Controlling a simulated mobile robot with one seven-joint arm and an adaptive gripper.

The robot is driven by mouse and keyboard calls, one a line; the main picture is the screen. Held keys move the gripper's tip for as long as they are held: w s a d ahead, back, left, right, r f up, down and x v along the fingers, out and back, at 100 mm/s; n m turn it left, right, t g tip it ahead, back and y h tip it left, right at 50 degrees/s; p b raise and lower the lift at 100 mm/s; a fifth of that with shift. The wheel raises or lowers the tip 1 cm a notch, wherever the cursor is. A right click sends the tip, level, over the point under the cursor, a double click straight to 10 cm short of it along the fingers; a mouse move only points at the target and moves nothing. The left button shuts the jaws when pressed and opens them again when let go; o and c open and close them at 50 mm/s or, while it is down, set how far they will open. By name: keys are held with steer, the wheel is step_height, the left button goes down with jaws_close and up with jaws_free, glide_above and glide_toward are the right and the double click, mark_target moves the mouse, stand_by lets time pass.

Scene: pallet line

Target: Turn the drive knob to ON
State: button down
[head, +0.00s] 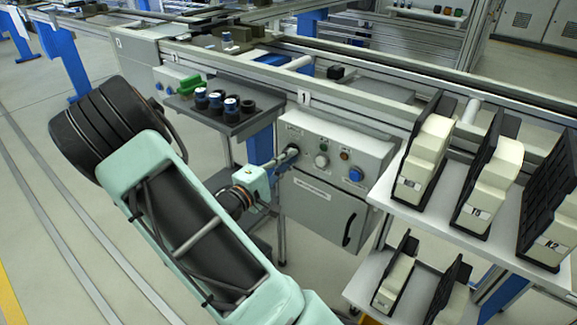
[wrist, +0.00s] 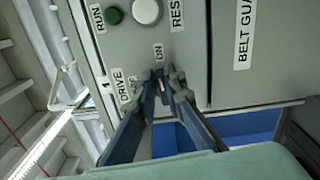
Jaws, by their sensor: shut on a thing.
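The control box (head: 335,160) stands under the conveyor rail with a row of controls on its face. My gripper (head: 287,157) reaches its left end, at the drive knob's place. In the wrist view my gripper (wrist: 165,82) has its two blue-grey fingers closed around the drive knob (wrist: 163,89), between the DRIVE and ON labels. The ON label (wrist: 158,53) lies just beyond the fingertips. The fingers cover most of the knob, so I cannot tell where it points.
A white button (wrist: 147,11) and a green button (wrist: 114,15) are close by on the panel. A blue knob (head: 355,174) is at the box's right end. A shelf rack (head: 440,205) with cream units stands on the right. A dark tray (head: 228,124) with cylindrical parts is at upper left.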

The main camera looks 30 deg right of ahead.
steer(key=shift+f+m+b, duration=0.2)
steer(key=shift+m+b, duration=0.35)
steer(key=shift+m, duration=0.05)
